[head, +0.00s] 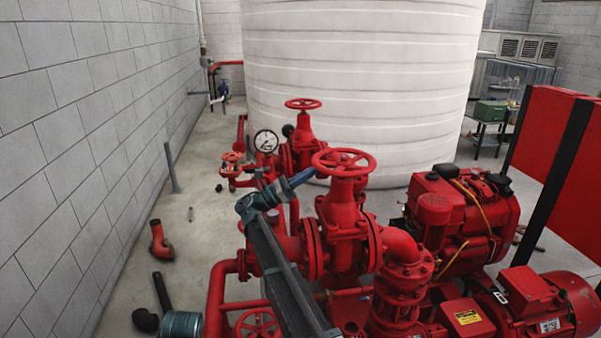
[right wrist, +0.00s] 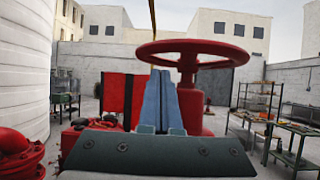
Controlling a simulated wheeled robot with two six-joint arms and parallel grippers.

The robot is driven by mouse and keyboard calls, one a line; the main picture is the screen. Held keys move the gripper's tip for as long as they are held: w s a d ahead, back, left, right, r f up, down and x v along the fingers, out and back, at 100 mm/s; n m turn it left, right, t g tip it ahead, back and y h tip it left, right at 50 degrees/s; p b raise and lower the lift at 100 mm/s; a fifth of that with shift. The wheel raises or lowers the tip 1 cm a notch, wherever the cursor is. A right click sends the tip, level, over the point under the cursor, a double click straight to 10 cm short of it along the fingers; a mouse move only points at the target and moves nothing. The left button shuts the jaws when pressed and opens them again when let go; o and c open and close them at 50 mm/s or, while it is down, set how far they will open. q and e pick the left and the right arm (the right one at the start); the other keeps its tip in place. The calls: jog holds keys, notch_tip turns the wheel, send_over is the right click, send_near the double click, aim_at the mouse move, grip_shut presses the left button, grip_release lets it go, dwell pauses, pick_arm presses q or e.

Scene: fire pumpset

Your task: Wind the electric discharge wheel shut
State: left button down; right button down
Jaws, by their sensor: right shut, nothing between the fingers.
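A red spoked handwheel (head: 343,162) tops the nearest gate valve (head: 343,225), just right of centre in the head view. It also shows large in the right wrist view (right wrist: 232,47), level and just beyond my fingers. My right gripper (head: 305,178) is at the left side of this wheel, its blue fingers pressed together and empty. In the right wrist view the shut fingers (right wrist: 161,80) overlap the wheel's near-left part; whether they touch the rim cannot be told. No label shows which wheel is the electric discharge one. My left gripper is out of view.
A second valve wheel (head: 303,104) stands behind, and another wheel (head: 256,324) is low at the front. A pressure gauge (head: 265,141) is left of the valves. Red engine (head: 462,215) and motor (head: 560,305) fill the right. A white tank (head: 360,80) stands behind.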

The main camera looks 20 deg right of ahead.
aim_at(347, 152)
jog(key=p+x, duration=0.1)
jog(key=x, duration=0.3)
jog(key=shift+d+r, duration=0.15)
jog(key=shift+d, duration=0.15)
jog(key=shift+w+d, duration=0.2)
jog(key=shift+d, duration=0.2)
dwell(0.7)
jog(key=shift+d, duration=0.3)
jog(key=shift+d+r+p, duration=0.1)
jog(key=shift+d+p, duration=0.2)
jog(key=shift+d, duration=0.65)
jog(key=shift+w, duration=0.1)
jog(key=shift+d, duration=0.15)
